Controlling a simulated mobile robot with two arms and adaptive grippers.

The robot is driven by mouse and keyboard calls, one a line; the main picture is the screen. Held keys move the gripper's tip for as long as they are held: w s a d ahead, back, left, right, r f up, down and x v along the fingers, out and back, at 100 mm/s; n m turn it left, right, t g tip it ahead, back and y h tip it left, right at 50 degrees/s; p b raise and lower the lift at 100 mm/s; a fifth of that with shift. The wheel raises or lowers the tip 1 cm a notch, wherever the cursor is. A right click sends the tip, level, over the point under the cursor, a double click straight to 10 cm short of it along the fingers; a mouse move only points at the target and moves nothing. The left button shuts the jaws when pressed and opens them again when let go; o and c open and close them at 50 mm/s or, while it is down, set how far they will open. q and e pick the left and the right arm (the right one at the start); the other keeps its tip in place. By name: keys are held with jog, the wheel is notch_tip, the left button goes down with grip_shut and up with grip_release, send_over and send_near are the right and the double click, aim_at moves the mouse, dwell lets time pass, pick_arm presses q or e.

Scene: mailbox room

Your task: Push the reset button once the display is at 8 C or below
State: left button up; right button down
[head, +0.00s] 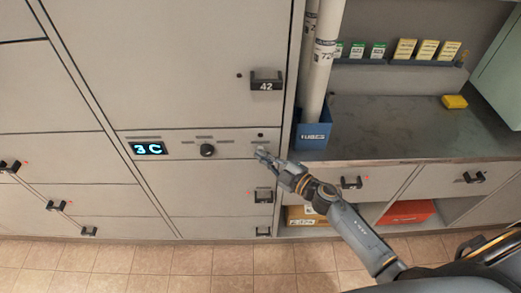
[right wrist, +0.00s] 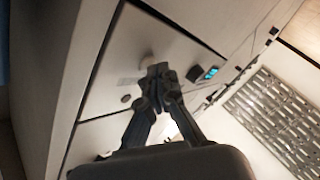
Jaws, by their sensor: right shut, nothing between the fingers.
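The display (head: 149,148) on the locker-front panel glows "3 C" in cyan; it also shows small in the right wrist view (right wrist: 211,73). A dark round knob (head: 207,150) sits to its right. My right gripper (head: 263,153) is shut and empty, with its fingertips at the right end of the panel, right of the knob. The fingertips also show in the right wrist view (right wrist: 158,70), close to the panel. The reset button cannot be made out clearly; the fingertips cover that part of the panel. Whether they touch the panel I cannot tell. My left gripper is not in view.
A locker door with a black handle marked 42 (head: 266,84) is above the panel. A blue tubes bin (head: 313,134) with tall rolls stands to the right, beside a grey counter (head: 390,130). Drawers with black handles are below. The tiled floor (head: 180,262) in front is clear.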

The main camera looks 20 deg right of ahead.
dwell(0.4)
jog(key=shift+s+a, duration=0.2)
jog(key=shift+s, duration=0.55)
jog(key=shift+s+p, duration=0.1)
jog(key=shift+p, duration=0.2)
jog(key=shift+s+a+p, duration=0.15)
jog(key=shift+s+a, duration=0.1)
jog(key=shift+s, duration=0.5)
jog(key=shift+s+a+p, duration=0.1)
jog(key=shift+s+a, duration=0.1)
jog(key=shift+s, duration=0.6)
jog(key=shift+s+a+p, duration=0.15)
jog(key=shift+s+a, duration=0.1)
jog(key=shift+s, duration=0.5)
